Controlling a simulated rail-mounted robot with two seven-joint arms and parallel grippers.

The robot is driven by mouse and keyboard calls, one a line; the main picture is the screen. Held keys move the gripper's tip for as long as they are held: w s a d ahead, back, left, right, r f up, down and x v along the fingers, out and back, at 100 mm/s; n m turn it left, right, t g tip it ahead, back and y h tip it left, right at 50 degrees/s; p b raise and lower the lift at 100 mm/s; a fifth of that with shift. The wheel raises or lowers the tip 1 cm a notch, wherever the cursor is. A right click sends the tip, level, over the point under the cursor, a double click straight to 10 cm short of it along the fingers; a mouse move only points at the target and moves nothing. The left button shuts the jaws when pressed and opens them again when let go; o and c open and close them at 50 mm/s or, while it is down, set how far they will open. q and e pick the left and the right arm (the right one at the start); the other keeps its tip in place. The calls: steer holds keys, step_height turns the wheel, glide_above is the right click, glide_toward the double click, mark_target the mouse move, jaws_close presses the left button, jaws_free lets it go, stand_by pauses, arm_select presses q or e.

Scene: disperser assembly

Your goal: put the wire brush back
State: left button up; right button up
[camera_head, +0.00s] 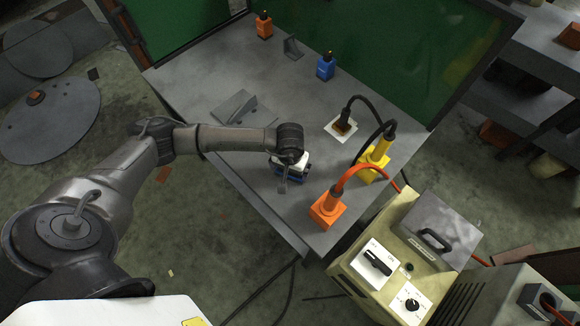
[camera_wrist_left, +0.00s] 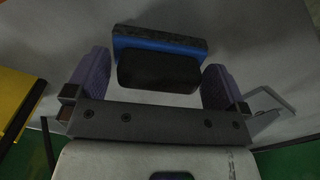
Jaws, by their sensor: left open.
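A blue block with a dark grey face and a black grip, which seems to be the wire brush (camera_wrist_left: 158,68), lies between the fingers of my left gripper (camera_wrist_left: 155,80) in the left wrist view. The two purple fingers stand apart on either side of the black grip, with a gap at each side. In the head view the left gripper (camera_head: 286,176) is low over the grey table, and the brush's blue part (camera_head: 291,177) shows just beneath it. The white hand hides most of the brush there. My right gripper is not in view.
Close on the right stand a yellow holder (camera_head: 374,163) and an orange holder (camera_head: 327,209) with cables. A black-cabled tool (camera_head: 342,124) is on a white plate behind. Grey plates (camera_head: 240,107) lie left. Bottles, blue (camera_head: 326,67) and orange (camera_head: 264,26), stand at the back. The middle of the table (camera_head: 285,95) is clear.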

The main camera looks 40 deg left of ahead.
arm_select(q)
step_height(320, 180, up, 12)
stand_by(0.5)
